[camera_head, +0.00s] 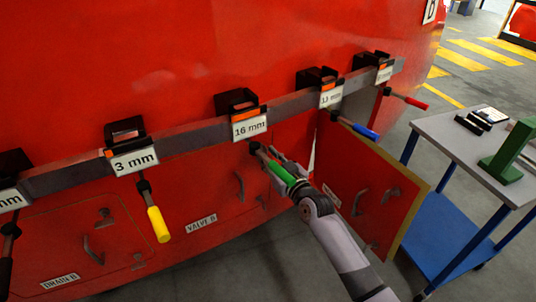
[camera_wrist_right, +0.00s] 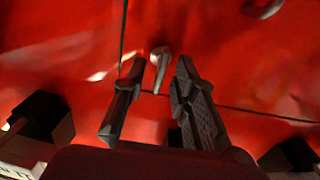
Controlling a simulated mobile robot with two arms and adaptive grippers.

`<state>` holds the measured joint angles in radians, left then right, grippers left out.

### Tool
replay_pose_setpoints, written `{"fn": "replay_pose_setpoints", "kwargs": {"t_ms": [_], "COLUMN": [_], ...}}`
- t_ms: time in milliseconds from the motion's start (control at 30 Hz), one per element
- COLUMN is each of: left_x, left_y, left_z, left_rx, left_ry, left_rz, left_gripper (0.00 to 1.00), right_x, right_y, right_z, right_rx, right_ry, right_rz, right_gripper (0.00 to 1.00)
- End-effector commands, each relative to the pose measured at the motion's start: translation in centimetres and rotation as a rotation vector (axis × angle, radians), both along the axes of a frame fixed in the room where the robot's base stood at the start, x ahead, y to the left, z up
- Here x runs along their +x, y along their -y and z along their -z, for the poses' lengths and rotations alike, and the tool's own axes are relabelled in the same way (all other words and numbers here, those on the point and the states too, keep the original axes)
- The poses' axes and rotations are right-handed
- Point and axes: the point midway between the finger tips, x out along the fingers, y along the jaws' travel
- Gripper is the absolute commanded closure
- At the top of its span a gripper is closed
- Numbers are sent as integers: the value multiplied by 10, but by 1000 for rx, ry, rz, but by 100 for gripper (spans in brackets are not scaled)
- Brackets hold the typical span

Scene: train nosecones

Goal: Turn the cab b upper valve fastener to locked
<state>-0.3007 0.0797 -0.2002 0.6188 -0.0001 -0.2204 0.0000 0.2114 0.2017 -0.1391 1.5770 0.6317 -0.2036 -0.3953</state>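The cab b valve panel is the red panel with the VALVE B label (camera_head: 201,224) in the head view. In the right wrist view a small grey fastener (camera_wrist_right: 160,62) stands on the red surface near the panel seams. My right gripper (camera_wrist_right: 160,75) is open, with its two fingers apart and the fastener showing between their tips; contact cannot be told. In the head view my right gripper (camera_head: 286,163) is at the panel's upper right, partly covered by a green-handled tool (camera_head: 280,172). The fastener is hidden there. My left gripper is not in view.
A grey rail (camera_head: 190,138) with labelled holders crosses above the panel. A yellow-handled tool (camera_head: 158,224) and a blue-handled tool (camera_head: 364,131) hang from it. An open red door (camera_head: 375,190) stands right of my arm. A cart (camera_head: 455,150) stands farther right.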

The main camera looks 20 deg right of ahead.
Motion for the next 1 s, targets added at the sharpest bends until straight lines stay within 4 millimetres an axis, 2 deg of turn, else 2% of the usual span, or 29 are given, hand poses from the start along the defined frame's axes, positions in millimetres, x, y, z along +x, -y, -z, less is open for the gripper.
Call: {"fn": "replay_pose_setpoints", "kwargs": {"t_ms": [300, 700, 1000], "left_x": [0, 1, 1], "left_y": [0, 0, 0], "left_z": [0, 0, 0], "left_rx": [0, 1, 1], "left_ry": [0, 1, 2], "left_rz": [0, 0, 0], "left_gripper": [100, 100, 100], "right_x": [2, 2, 2], "right_y": [-1, 0, 0], "right_z": [0, 0, 0], "right_rx": [0, 0, 0], "right_ry": [0, 0, 0], "right_rz": [0, 0, 0], "right_gripper": [74, 100, 100]}}
